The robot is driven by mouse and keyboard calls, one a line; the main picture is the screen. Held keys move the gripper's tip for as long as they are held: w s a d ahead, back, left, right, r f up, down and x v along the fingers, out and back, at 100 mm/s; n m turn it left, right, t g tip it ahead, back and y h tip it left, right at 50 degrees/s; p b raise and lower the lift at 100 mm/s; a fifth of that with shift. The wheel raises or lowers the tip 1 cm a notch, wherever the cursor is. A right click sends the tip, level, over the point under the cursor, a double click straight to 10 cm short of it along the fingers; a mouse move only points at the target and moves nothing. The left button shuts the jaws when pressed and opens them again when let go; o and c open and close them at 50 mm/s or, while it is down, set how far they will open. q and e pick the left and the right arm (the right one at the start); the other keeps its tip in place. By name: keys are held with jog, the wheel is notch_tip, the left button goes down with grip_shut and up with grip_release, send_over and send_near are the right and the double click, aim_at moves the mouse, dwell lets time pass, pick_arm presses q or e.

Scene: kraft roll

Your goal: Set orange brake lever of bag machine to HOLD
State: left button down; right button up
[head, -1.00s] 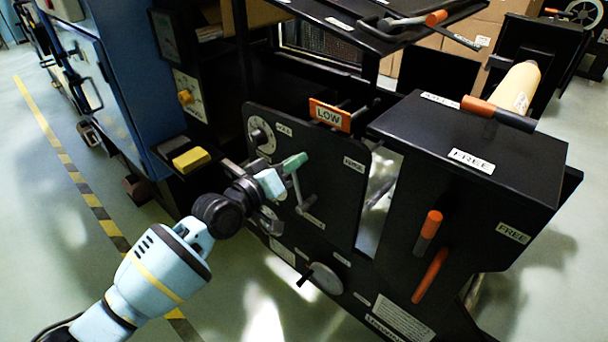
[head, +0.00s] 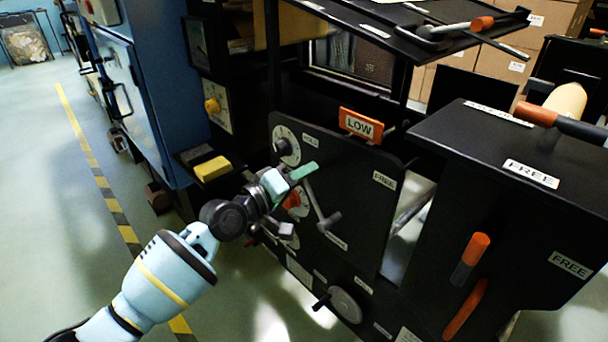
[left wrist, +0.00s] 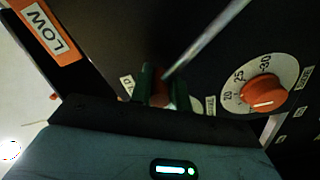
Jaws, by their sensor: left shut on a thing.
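The brake lever has a metal rod (head: 316,202) on the black side panel (head: 350,215) of the bag machine. Its rod rises from the pivot and leans to the upper left. My left gripper (head: 302,171) is shut on the lever's upper end. In the left wrist view, a reddish-orange grip (left wrist: 159,90) shows between the green fingertips, mostly hidden by them. A label (head: 310,138), seemingly HOLD, sits above the lever. A FREE label (head: 384,180) sits to the right. My right gripper is out of view.
An orange LOW sign (head: 360,125) stands at the panel's top edge. An orange dial knob (left wrist: 263,92) is close to the gripper. Other orange-handled levers (head: 470,257) are on the cabinet at right. Clear floor (head: 60,220) lies at left.

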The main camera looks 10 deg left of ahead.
pick_arm(q)
jog(key=shift+d+f, duration=0.1)
jog(key=shift+f, duration=0.15)
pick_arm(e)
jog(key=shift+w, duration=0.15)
pick_arm(q)
jog(key=c, duration=1.3)
grip_release()
jog(key=shift+r, duration=0.15)
jog(key=shift+c, duration=0.2)
